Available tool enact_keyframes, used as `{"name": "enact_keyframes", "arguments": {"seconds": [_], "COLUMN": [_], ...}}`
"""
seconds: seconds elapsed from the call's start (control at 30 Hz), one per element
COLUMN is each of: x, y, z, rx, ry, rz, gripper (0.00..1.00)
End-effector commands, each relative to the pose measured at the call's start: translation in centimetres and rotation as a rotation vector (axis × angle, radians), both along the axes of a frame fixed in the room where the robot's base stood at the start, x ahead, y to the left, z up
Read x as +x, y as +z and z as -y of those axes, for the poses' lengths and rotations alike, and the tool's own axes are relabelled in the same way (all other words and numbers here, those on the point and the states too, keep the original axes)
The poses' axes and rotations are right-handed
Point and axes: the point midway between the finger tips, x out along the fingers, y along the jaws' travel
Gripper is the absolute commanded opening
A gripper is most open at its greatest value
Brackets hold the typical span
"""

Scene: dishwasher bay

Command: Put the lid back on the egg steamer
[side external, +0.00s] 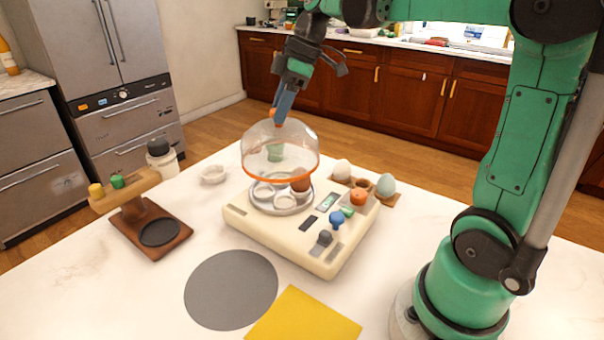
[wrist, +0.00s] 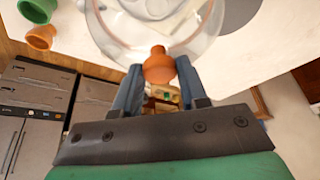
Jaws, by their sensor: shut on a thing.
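The clear dome lid (side external: 280,150) with an orange rim is held above the egg steamer (side external: 290,235), a cream base with a round metal tray (side external: 281,197). The lid hangs over the tray, its rim looking roughly level; whether it touches anything below cannot be told. A brown egg and pale cups show under or through the lid. My gripper (side external: 281,108) is shut on the lid's orange knob at the top. In the wrist view the orange knob (wrist: 158,66) sits between my blue fingers, with the clear lid (wrist: 200,45) beyond it.
A wooden stand (side external: 150,220) is at left, with a white bottle (side external: 161,157) and small bowl (side external: 214,173) nearby. A grey disc (side external: 231,290) and yellow sheet (side external: 303,318) lie flat in front.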

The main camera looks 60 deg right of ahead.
Motion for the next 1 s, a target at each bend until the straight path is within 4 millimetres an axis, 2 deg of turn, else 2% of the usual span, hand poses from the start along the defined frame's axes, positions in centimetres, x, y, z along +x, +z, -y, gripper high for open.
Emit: {"name": "enact_keyframes", "arguments": {"seconds": [0.6,1.0], "x": [0.0,0.0], "y": [-5.4,-6.1], "z": [0.0,-0.1], "rx": [0.000,0.000], "ry": [0.000,0.000], "rz": [0.000,0.000], "gripper": [0.00,0.00]}}
